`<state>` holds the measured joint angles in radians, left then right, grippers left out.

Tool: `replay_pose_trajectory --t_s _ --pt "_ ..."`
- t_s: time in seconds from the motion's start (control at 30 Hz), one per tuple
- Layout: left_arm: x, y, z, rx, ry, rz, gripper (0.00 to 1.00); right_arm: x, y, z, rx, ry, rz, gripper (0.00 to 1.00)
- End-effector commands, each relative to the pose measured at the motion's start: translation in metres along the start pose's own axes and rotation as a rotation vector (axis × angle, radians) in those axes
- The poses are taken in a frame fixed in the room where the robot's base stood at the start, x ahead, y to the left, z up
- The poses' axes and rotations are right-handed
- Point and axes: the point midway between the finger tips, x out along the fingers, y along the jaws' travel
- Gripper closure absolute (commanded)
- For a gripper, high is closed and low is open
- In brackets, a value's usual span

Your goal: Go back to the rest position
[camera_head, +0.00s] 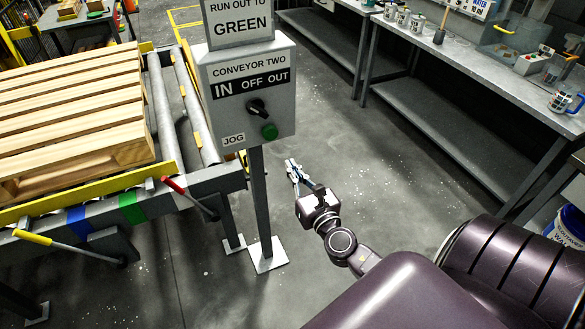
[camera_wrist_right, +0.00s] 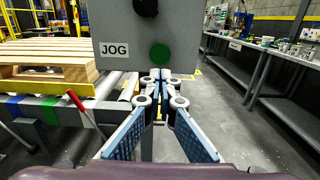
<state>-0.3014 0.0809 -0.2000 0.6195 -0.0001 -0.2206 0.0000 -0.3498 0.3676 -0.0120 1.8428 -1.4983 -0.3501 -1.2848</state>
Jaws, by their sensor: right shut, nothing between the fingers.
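My right gripper (camera_head: 294,172) is shut and empty. In the head view it is over the floor, just right of the post of the conveyor control box (camera_head: 246,92). In the right wrist view my right gripper (camera_wrist_right: 160,76) points at the lower part of the control box (camera_wrist_right: 110,35), just below the green button (camera_wrist_right: 160,54). I cannot tell whether the fingertips touch the box. The box has a black selector knob (camera_head: 257,107) and a green button (camera_head: 269,131). My left gripper is not in view.
A wooden pallet (camera_head: 75,110) lies on the roller conveyor (camera_head: 187,90) at the left, with red (camera_head: 172,184) and yellow (camera_head: 33,237) handled levers at its near side. A long workbench (camera_head: 480,70) with mugs stands at the right. The floor (camera_head: 385,190) between is clear.

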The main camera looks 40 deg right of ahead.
Motion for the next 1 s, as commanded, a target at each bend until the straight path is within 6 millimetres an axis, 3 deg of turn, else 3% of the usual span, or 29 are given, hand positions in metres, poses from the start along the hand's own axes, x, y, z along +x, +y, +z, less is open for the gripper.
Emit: replay_pose_trajectory --t_s 0.47,0.57,0.67,0.77,0.87,1.0 --pt "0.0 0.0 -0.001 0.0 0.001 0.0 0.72 0.0 0.0 -0.001 0.001 0.001 0.0 1.0" --pt "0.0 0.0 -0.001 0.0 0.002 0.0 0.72 -0.001 -0.002 -0.013 0.034 0.026 -0.006 1.0" --pt "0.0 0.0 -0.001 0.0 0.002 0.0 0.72 -0.005 -0.006 -0.051 0.15 0.103 -0.028 1.0" --pt "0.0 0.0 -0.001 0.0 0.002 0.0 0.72 -0.018 -0.011 -0.116 0.35 0.228 -0.083 1.0" --pt "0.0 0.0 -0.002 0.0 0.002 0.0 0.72 -0.044 -0.015 -0.189 0.593 0.366 -0.177 1.0" --pt "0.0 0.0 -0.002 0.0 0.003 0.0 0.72 -0.095 -0.014 -0.284 0.928 0.531 -0.358 1.0"
